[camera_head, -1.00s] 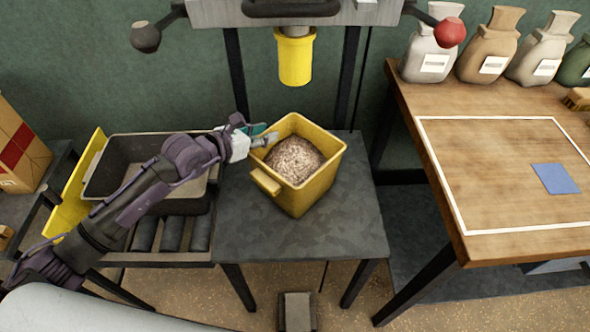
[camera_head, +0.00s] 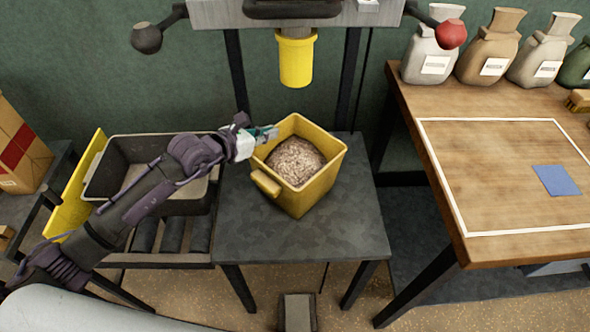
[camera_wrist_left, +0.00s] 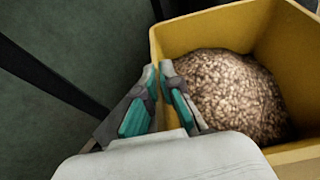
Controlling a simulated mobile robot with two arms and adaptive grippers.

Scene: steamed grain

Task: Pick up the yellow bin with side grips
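My left gripper (camera_head: 268,133) is at the bin's back-left rim. In the left wrist view its teal fingers (camera_wrist_left: 158,68) straddle the yellow bin wall (camera_wrist_left: 205,30), one outside and one inside over the grain, with a narrow gap. They look closed on the wall. My right gripper is not in view.
The dark table (camera_head: 300,238) is clear in front of the bin. A yellow spout (camera_head: 296,62) hangs from a machine behind and above the bin. A black tray (camera_head: 122,165) stands left, below my arm. A wooden table (camera_head: 500,190) with several sacks is at right.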

